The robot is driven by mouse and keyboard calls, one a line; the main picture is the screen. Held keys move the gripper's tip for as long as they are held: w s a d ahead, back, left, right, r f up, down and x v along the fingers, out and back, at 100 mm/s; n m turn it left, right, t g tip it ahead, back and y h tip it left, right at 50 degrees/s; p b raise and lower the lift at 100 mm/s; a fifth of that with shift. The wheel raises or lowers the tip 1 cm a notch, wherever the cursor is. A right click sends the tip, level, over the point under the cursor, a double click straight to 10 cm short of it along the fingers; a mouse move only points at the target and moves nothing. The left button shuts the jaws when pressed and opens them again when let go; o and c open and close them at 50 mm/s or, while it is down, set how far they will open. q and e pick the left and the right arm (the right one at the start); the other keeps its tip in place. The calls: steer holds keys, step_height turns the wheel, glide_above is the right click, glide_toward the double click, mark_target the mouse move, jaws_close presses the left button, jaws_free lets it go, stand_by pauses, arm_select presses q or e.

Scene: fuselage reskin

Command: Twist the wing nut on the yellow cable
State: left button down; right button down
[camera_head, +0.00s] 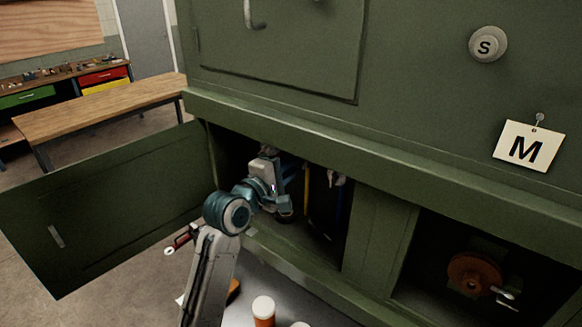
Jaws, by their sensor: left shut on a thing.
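My left gripper (277,170) reaches into the open lower compartment of the green cabinet. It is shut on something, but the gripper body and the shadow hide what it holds. The yellow cable (305,187) hangs just to the right of the gripper. I cannot make out the wing nut. A blue cable (338,212) hangs farther right in the same compartment, with a pale fitting (336,179) near its top. My right gripper is not in view.
The compartment door (120,205) stands open to the left. A cabinet ledge (400,165) runs above the opening. A reel (474,274) sits in the right-hand compartment. An orange container with a white cap (263,310) stands at the bottom. A wooden bench (100,107) is behind.

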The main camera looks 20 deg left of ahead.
arm_select(q)
steer(key=m+b, duration=0.1)
steer(key=m, duration=0.6)
steer(key=m+b, duration=0.2)
steer(key=m, duration=0.6)
steer(key=shift+f+m, duration=0.2)
steer(key=shift+m, duration=0.1)
steer(key=shift+r+m+b, duration=0.1)
steer(key=shift+m+b, duration=0.65)
steer(key=shift+m, duration=1.25)
steer(key=c, duration=1.4)
jaws_free()
steer(key=shift+a, duration=0.1)
